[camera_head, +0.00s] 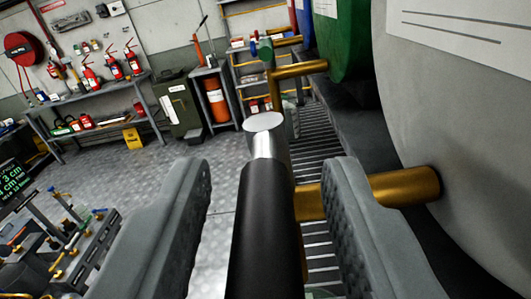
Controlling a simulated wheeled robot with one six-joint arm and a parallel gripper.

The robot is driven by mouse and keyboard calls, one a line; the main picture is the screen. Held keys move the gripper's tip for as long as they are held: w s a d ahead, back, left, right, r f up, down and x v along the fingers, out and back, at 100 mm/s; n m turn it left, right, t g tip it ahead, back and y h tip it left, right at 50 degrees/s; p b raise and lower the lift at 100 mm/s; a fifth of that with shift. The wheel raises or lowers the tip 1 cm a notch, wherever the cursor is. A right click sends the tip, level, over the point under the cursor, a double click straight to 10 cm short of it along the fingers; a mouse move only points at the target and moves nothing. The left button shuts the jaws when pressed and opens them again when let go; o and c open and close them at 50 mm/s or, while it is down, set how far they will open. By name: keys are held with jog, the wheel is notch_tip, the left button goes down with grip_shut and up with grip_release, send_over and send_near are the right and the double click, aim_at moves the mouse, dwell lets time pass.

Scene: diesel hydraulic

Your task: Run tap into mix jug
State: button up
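A brass tap pipe (405,187) comes out of a large grey tank (460,120) at the right. A lever with a black grip (262,230) and a silver end (264,130) stands in the middle of the view, in front of the pipe. My gripper (268,172) is open, with one ridged grey finger on each side of the black grip. Gaps show between the grip and both fingers, so neither visibly touches it. The tap's outlet is hidden behind the lever and right finger. I cannot make out a mix jug.
Green (340,40) and blue drums with brass taps (300,68) stand beyond the grey tank. A slatted floor grate (312,150) runs below them. A bench with valves (70,245) is at lower left. Shelves with fire extinguishers (92,76) line the back wall. The metal floor (120,170) between is clear.

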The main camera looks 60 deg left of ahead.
jog(key=shift+w+a, duration=0.1)
jog(key=shift+c, duration=0.2)
grip_shut()
jog(key=shift+s+a+r+m+t+h, duration=0.1)
jog(key=shift+s+a+m+t+h, duration=0.25)
jog(key=shift+m+t+h, duration=0.4)
jog(key=shift+s+a+m+t+h, duration=0.15)
jog(key=shift+m+t+h, duration=0.45)
jog(key=shift+h, duration=0.1)
jog(key=shift+s+a+m+t+h, duration=0.15)
jog(key=shift+a+m+t+h, duration=0.05)
jog(key=shift+m+t+h, duration=0.4)
jog(key=shift+s+a+m+t+h, duration=0.15)
jog(key=shift+m+t+h, duration=0.35)
jog(key=shift+h, duration=0.25)
jog(key=shift+o, duration=0.2)
grip_release()
